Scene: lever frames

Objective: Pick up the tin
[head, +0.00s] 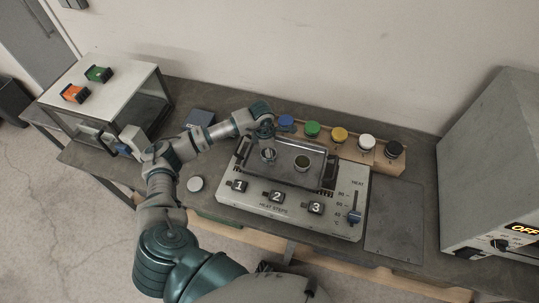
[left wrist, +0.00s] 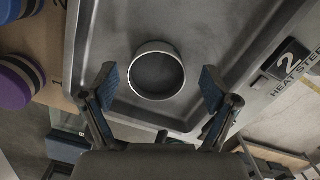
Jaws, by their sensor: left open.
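A round, open-topped metal tin (left wrist: 157,70) stands upright in a grey metal tray (left wrist: 105,25), seen from above in the left wrist view. My left gripper (left wrist: 158,88) is open, with one blue-padded finger on each side of the tin and visible gaps to it. In the head view the gripper (head: 267,141) is right above the tin (head: 268,155), partly hiding it. A second round container (head: 302,163) with dark greenish contents stands to the right in the same tray (head: 285,178).
The tray sits on a heating unit (head: 336,226) with numbered switches and a slider. Coloured round knobs or caps (head: 340,135) line a wooden block behind. A glass-sided case (head: 110,80) stands left, a grey machine reading OFF (head: 500,160) right. A pale disc (head: 195,184) lies near the front edge.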

